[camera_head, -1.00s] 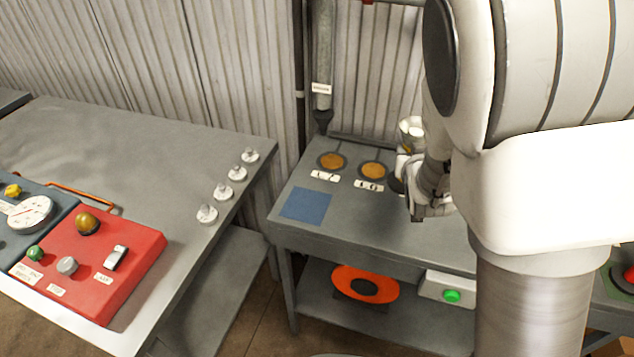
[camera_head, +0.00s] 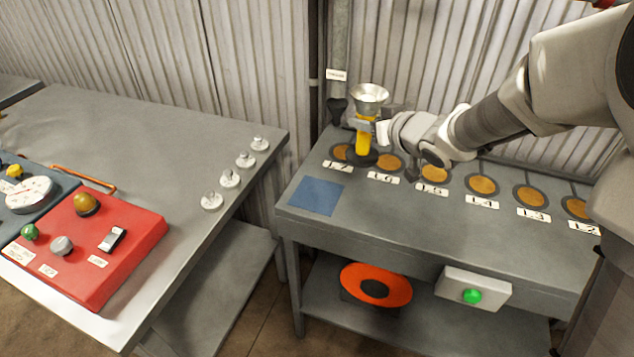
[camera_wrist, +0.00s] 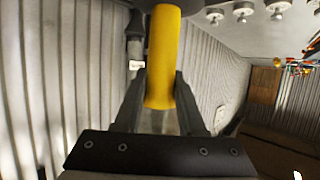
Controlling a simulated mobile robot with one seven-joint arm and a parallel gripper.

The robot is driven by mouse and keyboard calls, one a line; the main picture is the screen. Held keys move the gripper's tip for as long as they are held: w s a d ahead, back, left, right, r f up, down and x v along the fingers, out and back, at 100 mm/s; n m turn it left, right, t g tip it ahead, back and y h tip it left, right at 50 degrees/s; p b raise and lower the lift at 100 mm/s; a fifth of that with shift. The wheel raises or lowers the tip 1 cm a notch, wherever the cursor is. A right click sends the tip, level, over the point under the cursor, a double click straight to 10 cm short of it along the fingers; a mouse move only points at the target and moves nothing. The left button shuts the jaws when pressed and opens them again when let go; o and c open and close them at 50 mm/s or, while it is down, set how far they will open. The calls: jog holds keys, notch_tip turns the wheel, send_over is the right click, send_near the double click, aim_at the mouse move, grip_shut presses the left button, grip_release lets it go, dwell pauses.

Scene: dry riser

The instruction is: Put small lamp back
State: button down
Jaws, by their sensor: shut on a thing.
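The small lamp (camera_head: 363,141) has a yellow body, a silver bowl-shaped head on top and a dark round base. It is upright over the back left of the grey bench, between the discs labelled L7 and L6. My gripper (camera_head: 364,123) is shut on the yellow body, just below the head. In the wrist view the yellow body (camera_wrist: 163,60) stands between my two fingers (camera_wrist: 160,92). The base partly covers the nearest discs. I cannot tell whether it touches the bench. A blue square (camera_head: 316,196) lies bare on the bench's front left corner.
A row of orange discs (camera_head: 482,185) with labels runs along the bench. A grey pipe (camera_head: 339,60) stands behind the lamp. An orange ring (camera_head: 376,285) and a green-button box (camera_head: 473,291) sit below. The left table holds a red panel (camera_head: 95,250) and several small clear pieces (camera_head: 229,178).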

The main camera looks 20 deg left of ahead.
jog(key=s+a+f+b, duration=0.4)
jog(key=a+f+b, duration=0.1)
jog(key=a+f, duration=0.4)
jog(key=shift+a+f, duration=0.25)
jog(key=shift+f, duration=0.25)
jog(key=shift+f, duration=0.1)
jog(key=c, duration=0.5)
grip_release()
jog(key=shift+f, duration=0.15)
